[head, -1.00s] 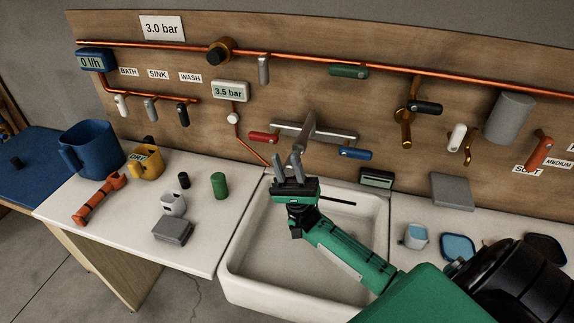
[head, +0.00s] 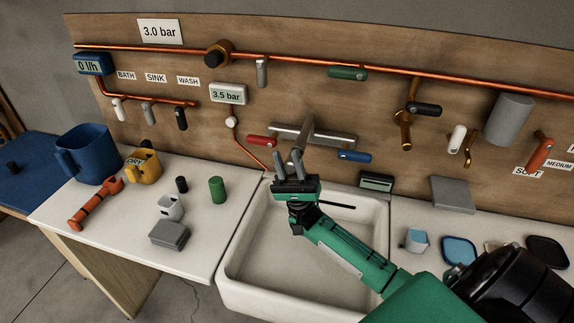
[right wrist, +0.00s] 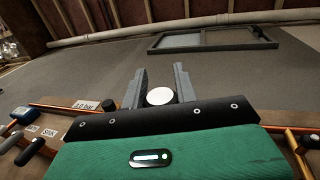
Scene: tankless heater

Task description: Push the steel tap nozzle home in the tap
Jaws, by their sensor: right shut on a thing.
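The steel tap is a grey bar (head: 335,138) on the wooden board, with a red lever (head: 261,142) at its left and a blue lever (head: 354,156) at its right. A grey spout (head: 308,127) comes forward from its middle. My right gripper (head: 293,158) stands upright below the spout end, above the sink. Its fingers are shut on the steel tap nozzle, whose pale round face shows between them in the right wrist view (right wrist: 160,96). The joint between nozzle and spout is mostly hidden; I cannot tell how deep the nozzle sits. My left gripper is out of view.
The white sink (head: 232,262) lies below my right arm. Left counter holds a blue jug (head: 84,150), a yellow cup (head: 147,166), an orange tool (head: 92,203) and a grey block (head: 169,234). A small dark display (head: 377,182) stands behind the sink's right side.

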